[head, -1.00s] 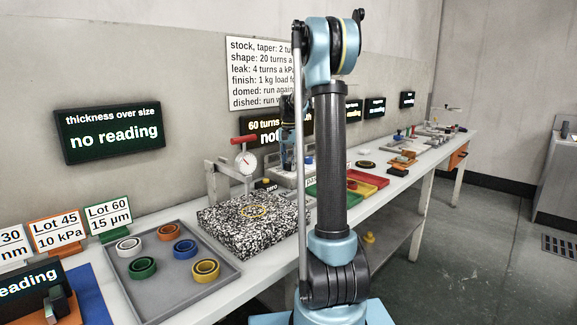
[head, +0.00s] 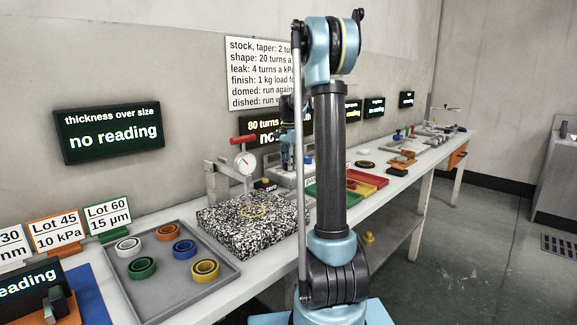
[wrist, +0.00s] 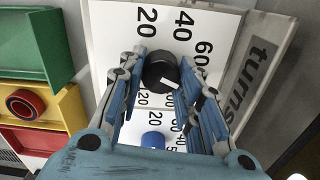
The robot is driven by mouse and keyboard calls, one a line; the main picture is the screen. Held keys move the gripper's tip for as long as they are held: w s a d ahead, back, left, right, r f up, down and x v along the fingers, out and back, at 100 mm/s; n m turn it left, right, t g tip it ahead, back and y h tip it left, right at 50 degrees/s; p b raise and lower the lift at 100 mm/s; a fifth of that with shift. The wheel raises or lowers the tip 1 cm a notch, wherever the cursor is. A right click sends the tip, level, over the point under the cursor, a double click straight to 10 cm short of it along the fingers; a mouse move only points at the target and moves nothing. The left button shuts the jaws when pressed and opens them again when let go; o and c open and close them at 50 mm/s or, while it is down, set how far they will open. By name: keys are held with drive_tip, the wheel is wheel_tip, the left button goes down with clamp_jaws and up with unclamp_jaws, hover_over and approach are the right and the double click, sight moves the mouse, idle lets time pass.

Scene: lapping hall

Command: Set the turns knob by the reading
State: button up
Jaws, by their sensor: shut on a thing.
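The turns knob (wrist: 160,72) is a black round knob with a white mark, on a white scale plate (wrist: 115,30) that shows 20, 40 and 60. The word "turns" stands on the edge at right. My gripper (wrist: 163,66) is shut on the knob, one finger on each side. In the head view my gripper (head: 287,140) is partly hidden by my arm. The thickness over size display (head: 110,134) reads "no reading". The dial gauge (head: 244,162) stands on its frame, its reading too small to tell.
A blue knob (wrist: 153,139) sits close below the turns knob. Green, red and yellow bins (wrist: 38,102) stand at left in the wrist view. A grey tray (head: 130,292) holds several coloured rings. A speckled block (head: 225,232) lies beside it. A rules sign (head: 262,75) hangs above.

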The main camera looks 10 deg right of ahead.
drive_tip(key=shift+w+a, duration=0.1)
drive_tip(key=o, duration=1)
drive_tip(key=shift+o, duration=0.2)
wheel_tip(320, 180, up, 12)
drive_tip(key=shift+f, duration=0.1)
